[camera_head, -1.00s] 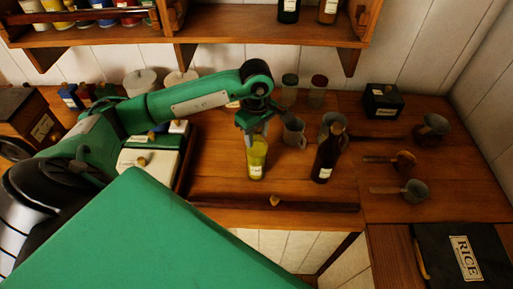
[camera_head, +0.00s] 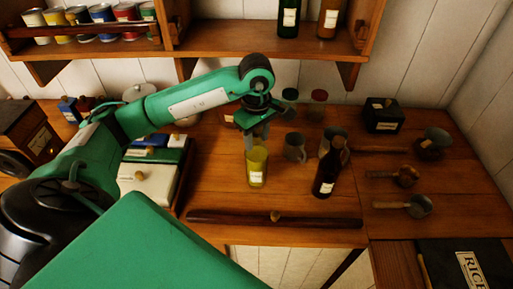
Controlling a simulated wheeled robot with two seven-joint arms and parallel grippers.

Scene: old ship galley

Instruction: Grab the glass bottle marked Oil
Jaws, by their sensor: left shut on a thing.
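A glass bottle of yellow-green liquid with a small white label (camera_head: 257,167) stands upright over the wooden counter, left of a dark bottle. The label's writing is too small to read. My left gripper (camera_head: 257,139) points down from above and is shut on this bottle's upper part, hiding its neck. I cannot tell whether its base touches the counter. My right gripper is not in view.
The dark bottle (camera_head: 326,174) stands close on the right. Metal mugs (camera_head: 294,148) and lidded jars are behind. Ladles (camera_head: 417,206) lie at right. A wooden rail (camera_head: 300,220) runs along the front edge. A shelf (camera_head: 230,38) hangs above.

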